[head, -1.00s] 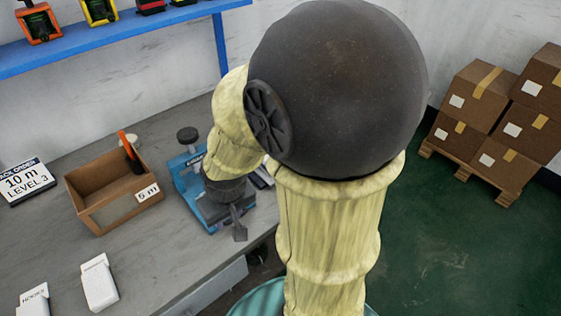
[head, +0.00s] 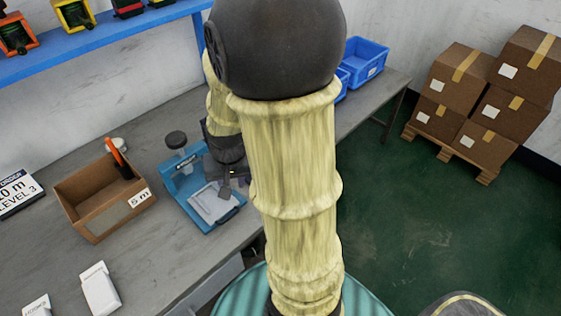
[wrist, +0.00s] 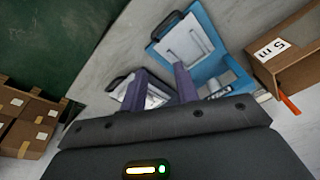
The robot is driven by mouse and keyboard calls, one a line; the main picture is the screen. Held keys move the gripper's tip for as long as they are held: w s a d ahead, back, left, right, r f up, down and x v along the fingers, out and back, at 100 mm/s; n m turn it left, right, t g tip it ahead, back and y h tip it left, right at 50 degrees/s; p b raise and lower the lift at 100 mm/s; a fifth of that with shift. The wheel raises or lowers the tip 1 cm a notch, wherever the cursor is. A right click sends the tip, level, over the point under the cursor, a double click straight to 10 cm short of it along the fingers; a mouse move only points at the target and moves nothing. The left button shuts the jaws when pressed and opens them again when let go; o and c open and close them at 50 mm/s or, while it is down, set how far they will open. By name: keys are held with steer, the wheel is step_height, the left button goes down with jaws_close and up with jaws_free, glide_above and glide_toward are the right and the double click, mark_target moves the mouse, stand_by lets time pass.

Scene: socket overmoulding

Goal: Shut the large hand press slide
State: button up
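The large hand press (head: 172,172) is a blue frame with a black knob, on the bench. Its slide (head: 212,203), a blue tray with a pale plate, sticks out toward the bench's front edge. In the wrist view the slide (wrist: 186,44) is at the top, with a dark handle at its outer edge. My gripper (head: 228,182) is above the press and slide in the head view. In the wrist view its two fingers (wrist: 158,76) are apart with nothing visible held between them. Contact with the slide cannot be told. My arm hides part of the bench.
A cardboard box (head: 100,205) labelled 5 m, with an orange-handled tool, stands left of the press. A smaller dark-handled device (wrist: 145,92) lies beside the press in the wrist view. Blue bins (head: 366,62) stand at the back. Boxes (head: 480,95) are stacked on a pallet at right.

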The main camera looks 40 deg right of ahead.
steer(key=d+r+m+p, duration=0.2)
steer(key=d+m+p, duration=0.2)
steer(key=d, duration=0.5)
steer(key=d+r+m+p, duration=0.1)
steer(key=d+m+p, duration=0.3)
steer(key=d+m, duration=0.3)
steer(key=d, duration=0.3)
steer(key=shift+w+r+m, duration=0.15)
steer(key=shift+r+m, duration=0.25)
steer(key=shift+f, duration=0.1)
steer(key=w+f, duration=0.1)
steer(key=f, duration=0.4)
steer(key=w+f+p, duration=0.1)
steer(key=f, duration=0.5)
steer(key=w+f, duration=0.1)
steer(key=f, duration=0.5)
steer(key=shift+w+a+p, duration=0.1)
steer(key=shift+a+p, duration=0.1)
steer(key=shift+p, duration=0.15)
jaws_close()
